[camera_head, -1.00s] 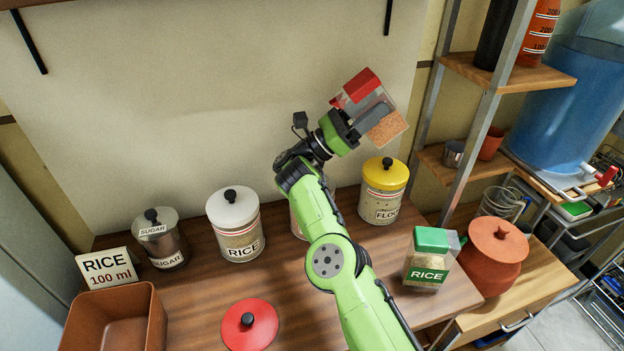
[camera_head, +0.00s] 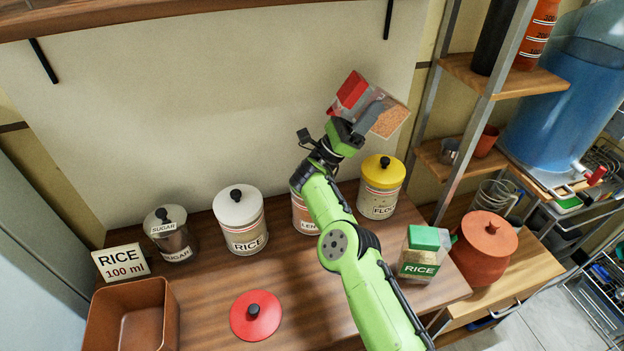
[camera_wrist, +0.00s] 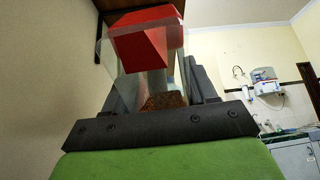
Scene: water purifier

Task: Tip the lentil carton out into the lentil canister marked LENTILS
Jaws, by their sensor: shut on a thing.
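My gripper (camera_head: 364,122) is shut on a clear carton with a red top (camera_head: 349,91), held in the air above the counter. The carton is tilted on its side, with orange-brown lentils (camera_head: 389,122) gathered at the end away from the red part. In the wrist view the red top (camera_wrist: 145,32) and a small heap of lentils (camera_wrist: 163,100) show between the fingers. The lentil canister (camera_head: 306,214), its label partly reading LEN, stands on the counter below, mostly hidden by my arm. A red lid with a black knob (camera_head: 255,316) lies flat on the counter.
The canister stands between a white-lidded RICE canister (camera_head: 242,220) and a yellow-lidded FLOUR canister (camera_head: 381,185). A SUGAR canister (camera_head: 170,234), a RICE sign (camera_head: 121,262), a brown bin (camera_head: 131,318), a green-topped RICE carton (camera_head: 424,253) and a clay pot (camera_head: 484,248) stand around.

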